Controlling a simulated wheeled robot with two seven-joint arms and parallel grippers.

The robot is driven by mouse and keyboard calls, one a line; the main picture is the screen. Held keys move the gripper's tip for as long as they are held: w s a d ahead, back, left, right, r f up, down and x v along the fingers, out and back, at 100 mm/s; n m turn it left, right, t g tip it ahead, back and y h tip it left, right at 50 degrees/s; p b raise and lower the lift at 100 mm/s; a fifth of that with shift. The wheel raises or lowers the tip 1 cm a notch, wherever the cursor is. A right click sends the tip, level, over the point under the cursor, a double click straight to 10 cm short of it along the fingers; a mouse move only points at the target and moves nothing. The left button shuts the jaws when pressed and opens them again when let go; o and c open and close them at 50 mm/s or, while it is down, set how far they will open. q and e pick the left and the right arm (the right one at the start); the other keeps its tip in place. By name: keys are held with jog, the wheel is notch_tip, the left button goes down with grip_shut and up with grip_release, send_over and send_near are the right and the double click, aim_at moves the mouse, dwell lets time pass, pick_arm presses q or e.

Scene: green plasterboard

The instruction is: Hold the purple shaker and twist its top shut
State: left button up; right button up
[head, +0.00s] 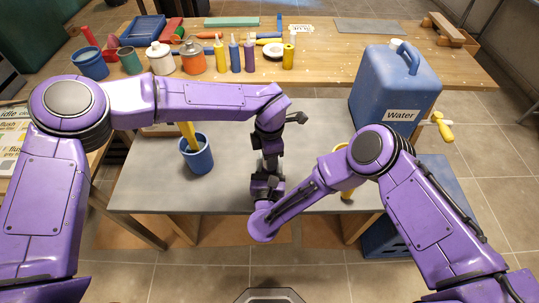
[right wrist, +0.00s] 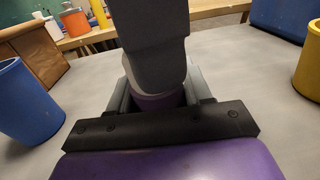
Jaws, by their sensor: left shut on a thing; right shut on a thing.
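The purple shaker (right wrist: 158,102) shows only as a small purple strip with a pale band above it in the right wrist view. My right gripper (right wrist: 157,92) is shut around its lower part, with a grey finger on each side. My left gripper (head: 269,163) comes down from above and is shut on the shaker's top. In the right wrist view its dark grey body hides most of the top. In the head view the two grippers meet over the grey table, and they hide nearly all of the shaker. I cannot tell how far the top is turned.
A blue cup (head: 197,160) with yellow handles in it stands left on the grey table (head: 225,198). A yellow cup (right wrist: 309,62) stands right, partly behind my right arm. A blue water jug (head: 385,88) is at the right. Bottles and pots crowd the wooden bench (head: 325,75) behind.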

dwell(0.5)
pick_arm(q)
jog(key=o, duration=1.1)
jog(key=shift+c, duration=0.2)
notch_tip(320, 180, up, 12)
pick_arm(e)
jog(key=o, duration=1.3)
jog(key=shift+c, duration=0.2)
